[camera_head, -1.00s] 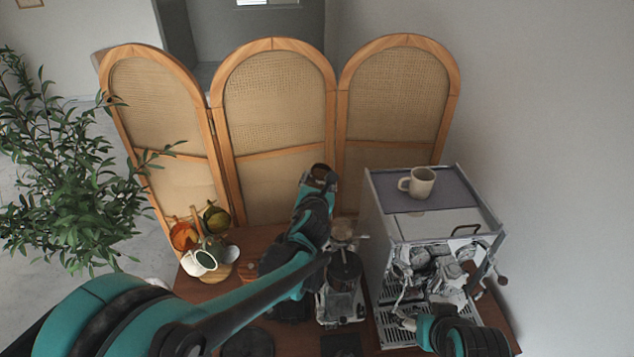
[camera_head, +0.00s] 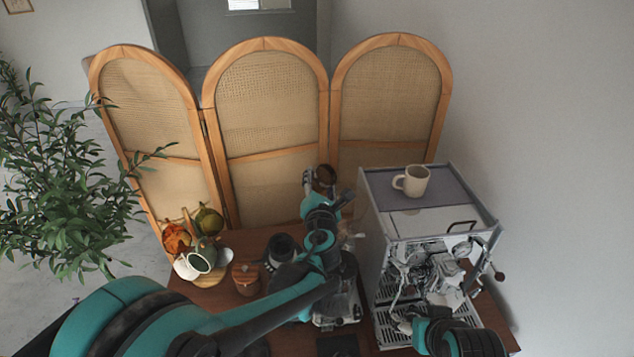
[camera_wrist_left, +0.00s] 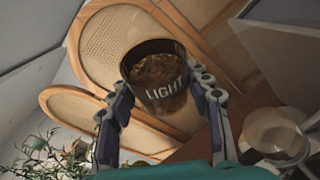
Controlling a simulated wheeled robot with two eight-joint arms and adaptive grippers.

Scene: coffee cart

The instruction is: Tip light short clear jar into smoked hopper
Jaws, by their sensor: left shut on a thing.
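The light short clear jar (camera_head: 325,178) is held high near the middle screen panel. In the left wrist view the jar (camera_wrist_left: 160,78) has a dark band reading LIGHT and brown contents inside. My left gripper (camera_head: 314,182) is shut on its sides, one finger on each side in the wrist view (camera_wrist_left: 165,100). A see-through round vessel, probably the smoked hopper (camera_wrist_left: 275,135), is at lower right there, apart from the jar. In the head view my left arm mostly hides it above the grinder (camera_head: 340,308). My right gripper (camera_head: 404,325) is by the coffee machine; its fingers are unclear.
The coffee machine (camera_head: 420,225) stands right of the grinder with a beige mug (camera_head: 411,181) on top. Cups (camera_head: 200,258) on a wooden stand and a brown lidded pot (camera_head: 246,280) are at left. The cane screen (camera_head: 265,115) stands behind.

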